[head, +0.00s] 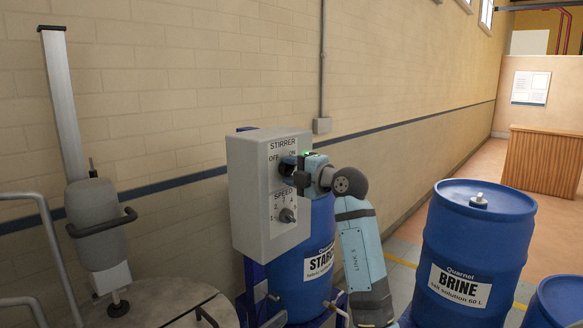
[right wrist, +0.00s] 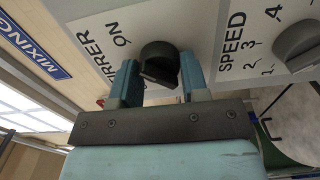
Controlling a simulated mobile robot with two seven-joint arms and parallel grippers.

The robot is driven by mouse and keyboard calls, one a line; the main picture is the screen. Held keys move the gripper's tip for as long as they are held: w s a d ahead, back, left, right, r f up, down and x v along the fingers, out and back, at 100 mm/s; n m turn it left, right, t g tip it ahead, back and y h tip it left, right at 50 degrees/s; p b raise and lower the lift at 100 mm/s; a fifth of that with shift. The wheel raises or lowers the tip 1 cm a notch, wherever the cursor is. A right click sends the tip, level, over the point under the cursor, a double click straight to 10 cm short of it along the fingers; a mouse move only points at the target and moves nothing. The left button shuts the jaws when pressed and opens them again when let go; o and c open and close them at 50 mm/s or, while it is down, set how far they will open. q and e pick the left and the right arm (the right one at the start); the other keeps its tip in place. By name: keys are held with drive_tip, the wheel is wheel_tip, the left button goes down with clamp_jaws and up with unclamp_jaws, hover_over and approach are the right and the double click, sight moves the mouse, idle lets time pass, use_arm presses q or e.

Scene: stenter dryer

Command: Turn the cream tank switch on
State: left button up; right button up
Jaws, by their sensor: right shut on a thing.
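The stirrer switch is a black rotary knob on a grey control box (head: 255,200) fixed near the wall, marked STIRRER, OFF and ON. In the right wrist view the switch knob (right wrist: 160,58) sits between the two teal fingers. My right gripper (head: 291,168) is shut on it, reaching in from the right side of the head view. The fingers hide most of the knob in the head view, and I cannot tell which mark it points to. A small green light shows beside ON. My left gripper is not in view.
A speed dial (head: 287,215) sits below the switch on the same box. A blue starch drum (head: 317,285) stands behind my right arm; a blue brine drum (head: 476,240) stands to the right. A round grey tank lid (head: 165,300) with a stirrer motor (head: 98,225) is at left.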

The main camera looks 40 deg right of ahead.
drive_tip(key=o, duration=0.9)
drive_tip(key=shift+s, duration=0.1)
drive_tip(key=s+d+b, duration=0.1)
drive_tip(key=s+b, duration=0.1)
drive_tip(key=s, duration=1.1)
drive_tip(key=shift+s, duration=0.3)
drive_tip(key=shift+f, duration=0.1)
